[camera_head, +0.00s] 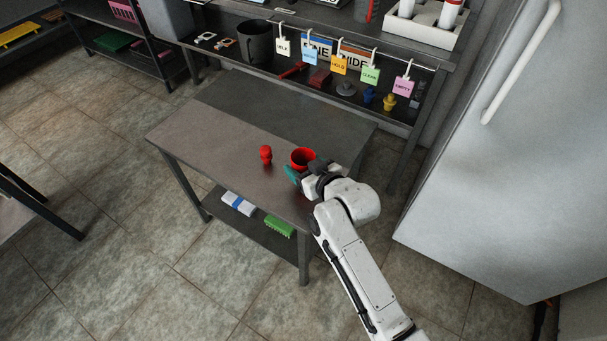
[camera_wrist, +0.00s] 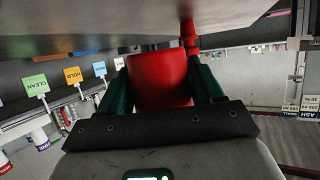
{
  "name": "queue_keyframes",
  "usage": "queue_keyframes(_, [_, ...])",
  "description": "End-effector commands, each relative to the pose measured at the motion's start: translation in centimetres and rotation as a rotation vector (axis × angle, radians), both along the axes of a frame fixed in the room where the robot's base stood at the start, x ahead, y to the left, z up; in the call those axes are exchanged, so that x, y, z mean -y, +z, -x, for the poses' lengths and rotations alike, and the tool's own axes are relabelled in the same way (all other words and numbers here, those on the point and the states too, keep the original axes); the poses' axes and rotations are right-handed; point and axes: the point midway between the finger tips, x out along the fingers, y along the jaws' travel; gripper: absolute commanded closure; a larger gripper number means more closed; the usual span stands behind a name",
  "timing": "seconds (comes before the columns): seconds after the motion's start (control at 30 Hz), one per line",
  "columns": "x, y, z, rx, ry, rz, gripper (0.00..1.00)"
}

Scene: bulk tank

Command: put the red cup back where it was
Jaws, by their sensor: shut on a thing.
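The red cup (camera_head: 302,158) is at the right part of the small metal table (camera_head: 200,131), with its open top facing up in the head view. In the wrist view the red cup (camera_wrist: 160,80) sits between the two green fingers. My gripper (camera_head: 293,174) is shut on the cup; it also shows in the wrist view (camera_wrist: 160,95). In the wrist view the cup is close to the table surface; I cannot tell whether it touches. A smaller red object (camera_head: 266,155) stands on the table just left of the cup, and shows beside the right finger in the wrist view (camera_wrist: 190,38).
Behind the table a shelf bench holds a dark pot (camera_head: 256,42), hanging tags such as the yellow HOLD tag (camera_head: 339,65), and small blue and yellow pieces. A white-blue pack (camera_head: 238,204) and a green brush (camera_head: 279,227) lie on the table's lower shelf. The table's left half is clear.

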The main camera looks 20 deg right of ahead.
Motion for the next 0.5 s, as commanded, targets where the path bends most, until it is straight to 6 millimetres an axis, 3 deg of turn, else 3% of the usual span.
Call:
queue_keyframes(0.3, [0.2,-3.4,-0.5,-0.001,0.0,0.0,0.7])
queue_keyframes(0.5, [0.2,-3.6,-0.5,0.002,0.0,0.0,0.7])
